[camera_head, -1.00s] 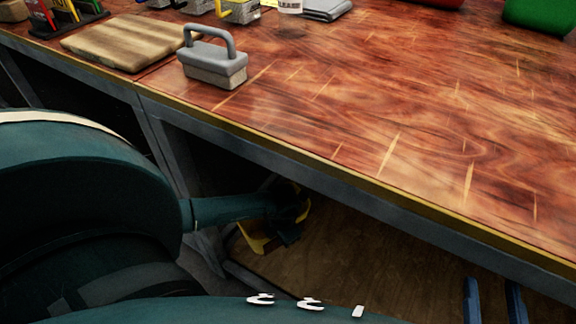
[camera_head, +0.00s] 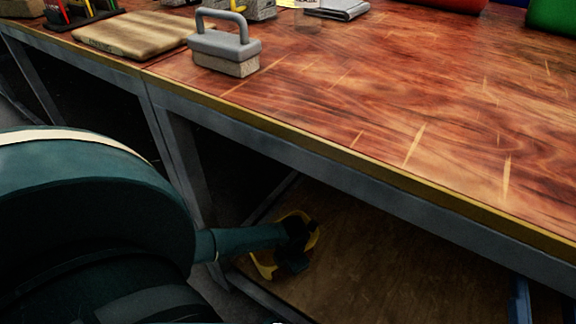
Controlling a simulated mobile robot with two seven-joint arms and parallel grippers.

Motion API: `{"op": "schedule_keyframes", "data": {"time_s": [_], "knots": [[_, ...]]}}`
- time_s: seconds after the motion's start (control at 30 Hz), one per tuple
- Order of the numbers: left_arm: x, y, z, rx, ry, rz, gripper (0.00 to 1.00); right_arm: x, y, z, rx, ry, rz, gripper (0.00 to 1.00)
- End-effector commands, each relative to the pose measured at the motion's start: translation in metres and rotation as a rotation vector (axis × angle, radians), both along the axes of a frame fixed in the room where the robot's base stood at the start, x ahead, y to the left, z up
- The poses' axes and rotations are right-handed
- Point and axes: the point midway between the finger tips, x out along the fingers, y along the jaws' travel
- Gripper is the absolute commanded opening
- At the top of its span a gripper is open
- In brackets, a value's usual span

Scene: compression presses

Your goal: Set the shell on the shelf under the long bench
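A yellow curved thing (camera_head: 264,266), likely the shell, shows around and behind the dark gripper. The gripper covers much of it. I cannot tell whether the fingers are shut on it or whether it touches the shelf.
A grey metal leg (camera_head: 185,165) stands left of the shelf opening. A blue upright part (camera_head: 520,300) shows at the lower right. The shelf between is clear. On the bench top are a handled brush-like block (camera_head: 225,50) and a wooden board (camera_head: 135,33).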

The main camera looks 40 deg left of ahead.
Motion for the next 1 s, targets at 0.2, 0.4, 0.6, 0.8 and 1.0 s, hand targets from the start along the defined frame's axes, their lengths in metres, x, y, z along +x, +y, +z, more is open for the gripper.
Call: {"op": "schedule_keyframes", "data": {"time_s": [0.2, 0.4, 0.6, 0.8, 1.0], "knots": [[0.000, 0.000, -0.003, 0.000, 0.000, 0.001, 0.09, 0.001, 0.000, 0.003, -0.002, -0.024, 0.000, 0.36], [0.000, 0.000, -0.003, 0.000, 0.001, 0.000, 0.26, 0.001, 0.000, 0.003, -0.002, -0.022, -0.001, 0.36], [0.000, 0.000, -0.002, 0.000, 0.001, 0.000, 0.26, 0.001, 0.000, 0.003, -0.002, -0.021, -0.001, 0.36], [0.000, 0.000, 0.013, 0.001, 0.000, 0.000, 0.26, -0.001, 0.000, 0.002, 0.002, 0.029, -0.001, 0.36], [-0.001, -0.005, 0.056, 0.001, -0.001, -0.002, 0.26, -0.009, 0.001, -0.018, -0.008, 0.187, -0.018, 0.36]]}}
